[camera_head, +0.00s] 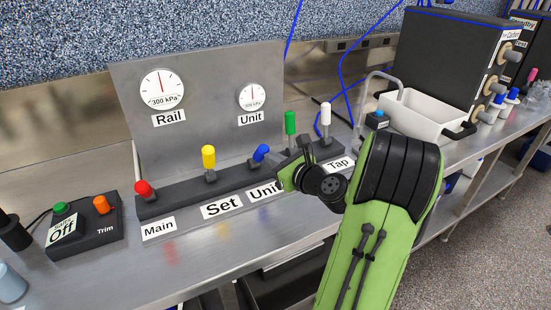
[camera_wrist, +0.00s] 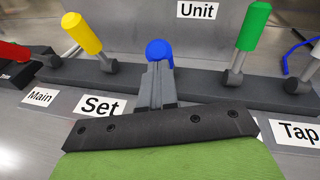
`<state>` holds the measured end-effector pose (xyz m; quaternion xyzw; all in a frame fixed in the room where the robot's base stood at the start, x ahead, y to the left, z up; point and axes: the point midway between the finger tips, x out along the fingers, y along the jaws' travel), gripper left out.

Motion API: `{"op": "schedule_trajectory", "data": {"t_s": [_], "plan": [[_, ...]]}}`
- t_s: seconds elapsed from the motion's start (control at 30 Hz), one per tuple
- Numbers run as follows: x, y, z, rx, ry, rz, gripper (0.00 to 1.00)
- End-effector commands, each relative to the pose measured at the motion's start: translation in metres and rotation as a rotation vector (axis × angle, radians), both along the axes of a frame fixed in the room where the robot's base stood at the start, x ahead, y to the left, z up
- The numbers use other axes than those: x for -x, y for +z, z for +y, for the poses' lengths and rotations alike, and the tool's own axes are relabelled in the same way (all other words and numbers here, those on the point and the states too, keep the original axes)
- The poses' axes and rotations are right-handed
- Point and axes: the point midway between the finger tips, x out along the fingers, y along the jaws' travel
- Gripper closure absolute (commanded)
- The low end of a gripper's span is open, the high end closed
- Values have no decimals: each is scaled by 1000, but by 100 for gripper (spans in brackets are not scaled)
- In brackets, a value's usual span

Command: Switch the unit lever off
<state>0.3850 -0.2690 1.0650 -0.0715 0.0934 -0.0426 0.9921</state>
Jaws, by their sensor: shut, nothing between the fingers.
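The blue knob also shows in the wrist view (camera_wrist: 159,50), straight ahead of my fingertips. My gripper (camera_head: 286,172) is shut and empty, just right of and in front of the blue knob. In the wrist view my closed fingers (camera_wrist: 156,74) overlap the lever's lower part and hide its base. I cannot tell whether they touch it. The bench label "Unit" (camera_head: 263,190) is partly covered by my gripper.
The yellow Set lever (camera_head: 209,158) and the green lever (camera_head: 290,124) stand on either side. The red Main lever (camera_head: 144,188) leans at the left end; the white lever (camera_head: 325,119) stands by "Tap". The gauge panel (camera_head: 205,110) rises behind. A white tub (camera_head: 425,117) stands at right.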

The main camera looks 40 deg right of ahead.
Motion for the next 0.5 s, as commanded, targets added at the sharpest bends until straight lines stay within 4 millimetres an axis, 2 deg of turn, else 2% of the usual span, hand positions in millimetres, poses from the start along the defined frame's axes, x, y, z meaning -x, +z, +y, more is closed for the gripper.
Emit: {"op": "schedule_trajectory", "data": {"t_s": [0.5], "plan": [[-17, 30, -3, -46, 4, 156, 100]]}}
